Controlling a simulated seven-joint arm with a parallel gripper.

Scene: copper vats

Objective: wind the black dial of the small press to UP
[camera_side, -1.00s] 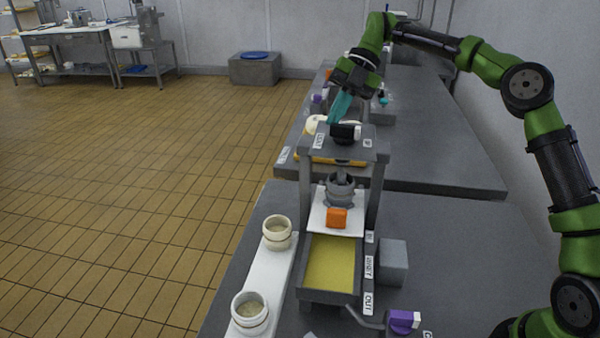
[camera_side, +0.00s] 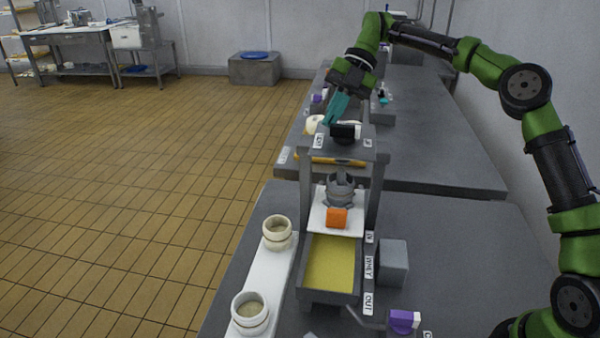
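The small press is a grey frame (camera_side: 374,190) with a flat top, standing over a tray of yellow stuff. Its black dial (camera_side: 344,139) sits on that top and has a white mark at its right side. White labels lie on the top to the left and right of the dial; their lettering is too small to read surely. My gripper (camera_side: 331,122) has teal fingers that point down and left, just above and behind the dial's left part. I cannot tell whether they touch the dial, nor whether they are open or shut.
Under the press top are a grey pot (camera_side: 340,190) and an orange block (camera_side: 337,218). Two cream cups (camera_side: 278,238) stand on a white strip at left. A grey box (camera_side: 393,262) and a purple knob (camera_side: 404,320) are at right. The far counter (camera_side: 450,165) is mostly bare at right.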

